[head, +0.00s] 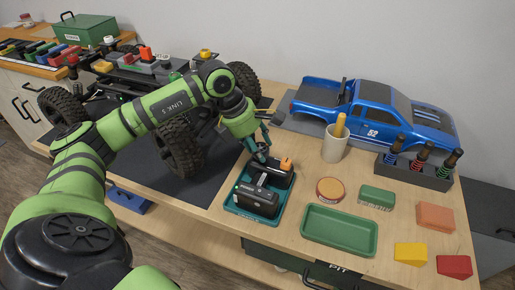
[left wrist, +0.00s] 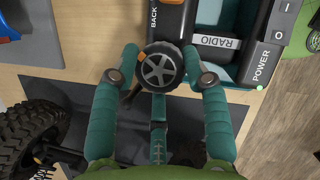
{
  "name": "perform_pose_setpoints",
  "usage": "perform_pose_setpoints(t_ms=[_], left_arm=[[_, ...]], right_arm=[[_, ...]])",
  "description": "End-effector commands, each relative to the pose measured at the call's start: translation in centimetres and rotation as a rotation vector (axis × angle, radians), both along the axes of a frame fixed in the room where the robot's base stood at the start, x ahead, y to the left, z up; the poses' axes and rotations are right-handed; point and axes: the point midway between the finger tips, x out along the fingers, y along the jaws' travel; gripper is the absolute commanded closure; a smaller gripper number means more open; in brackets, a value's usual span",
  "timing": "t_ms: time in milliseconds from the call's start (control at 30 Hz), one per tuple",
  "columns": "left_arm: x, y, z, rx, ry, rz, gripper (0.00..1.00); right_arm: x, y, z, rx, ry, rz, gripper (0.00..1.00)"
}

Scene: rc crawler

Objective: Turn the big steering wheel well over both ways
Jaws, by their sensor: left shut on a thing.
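The big steering wheel (left wrist: 160,68) is a small black wheel with grey spokes, seen close up in the left wrist view. It sits at the edge of the control box, by the "BACK" label. My left gripper (left wrist: 160,76) has one fingertip on each side of the wheel and is shut on it. In the head view, my left gripper (head: 262,152) reaches down to the far side of the black control box (head: 256,199), which stands in a teal tray (head: 236,212). The gripper mostly hides the wheel there. My right gripper is in neither view.
The crawler chassis with big black tyres (head: 183,147) stands left on a dark mat. A blue truck body (head: 375,113), a cup (head: 335,148) and a shock stand (head: 415,173) are behind right. A green tray (head: 339,249), tins and coloured blocks lie in front right.

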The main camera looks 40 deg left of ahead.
Motion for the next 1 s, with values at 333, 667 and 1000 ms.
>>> perform_pose_setpoints(t_ms=[333,667,1000], left_arm=[[0.05,-0.17,0.04,-0.004,-0.002,-0.049,0.87],[0.03,-0.17,0.02,-0.004,-0.001,-0.047,0.31],[0.02,-0.04,0.04,-0.001,0.0,-0.045,0.31]], right_arm=[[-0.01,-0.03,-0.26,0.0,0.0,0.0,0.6],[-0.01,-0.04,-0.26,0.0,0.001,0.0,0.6],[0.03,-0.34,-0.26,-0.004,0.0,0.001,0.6]])
